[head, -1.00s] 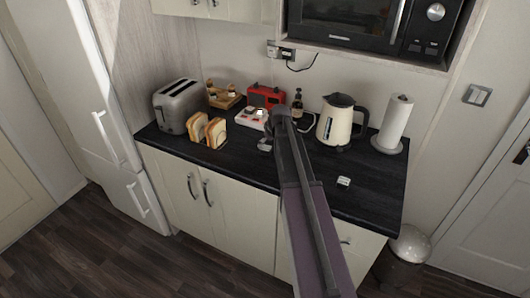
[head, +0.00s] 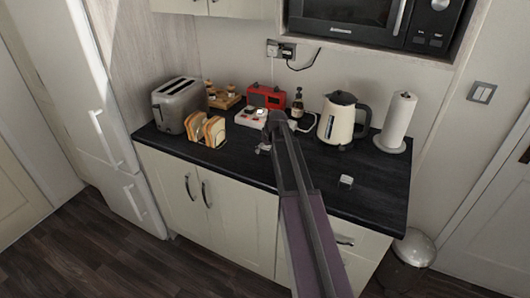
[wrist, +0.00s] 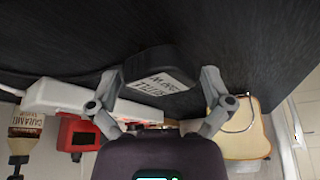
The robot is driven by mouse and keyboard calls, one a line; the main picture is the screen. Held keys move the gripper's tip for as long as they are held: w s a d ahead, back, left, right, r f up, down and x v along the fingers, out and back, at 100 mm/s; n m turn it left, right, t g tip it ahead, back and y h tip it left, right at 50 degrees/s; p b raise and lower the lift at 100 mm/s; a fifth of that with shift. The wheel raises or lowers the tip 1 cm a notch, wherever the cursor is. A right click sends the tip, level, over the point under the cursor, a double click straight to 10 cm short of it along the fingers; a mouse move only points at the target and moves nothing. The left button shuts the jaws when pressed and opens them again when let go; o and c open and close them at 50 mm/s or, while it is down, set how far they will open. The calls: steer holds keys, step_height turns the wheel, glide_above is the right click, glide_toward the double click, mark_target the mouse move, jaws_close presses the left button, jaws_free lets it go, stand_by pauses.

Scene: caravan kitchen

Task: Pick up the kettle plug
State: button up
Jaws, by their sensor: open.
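A black plug (wrist: 157,74) with a white label lies between my gripper's two grey fingers in the wrist view. Its lettering is upside down and I cannot read it all. My gripper (wrist: 163,88) is open, a finger on either side of the plug; I cannot tell if either touches it. In the head view, my gripper (head: 264,147) is low over the counter, in front of the white power strip (head: 250,117), and my arm partly hides the area. The cream kettle (head: 337,122) stands upright to the right.
The toaster (head: 181,104) and bread slices (head: 208,131) stand left on the dark counter. The red radio (head: 266,96) and a sauce bottle (head: 297,103) are behind. A small white-topped item (head: 346,180) lies front right; a paper towel roll (head: 398,118) stands behind it.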

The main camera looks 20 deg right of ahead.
stand_by(0.3)
steer(key=c, duration=0.9)
steer(key=shift+o, duration=0.2)
steer(key=shift+r, duration=0.2)
step_height(320, 180, up, 4)
steer(key=p, duration=0.3)
steer(key=shift+f+p, duration=0.25)
steer(key=shift+p, duration=0.15)
steer(key=s+a, duration=0.1)
steer(key=s, duration=0.4)
steer(key=s+a, duration=0.2)
steer(key=s, duration=0.3)
steer(key=s+a+r+p, duration=0.1)
steer(key=s, duration=0.4)
steer(key=shift+a+r, duration=0.1)
steer(key=shift+a, duration=0.1)
steer(key=shift+s, duration=0.15)
steer(key=shift+s, duration=0.1)
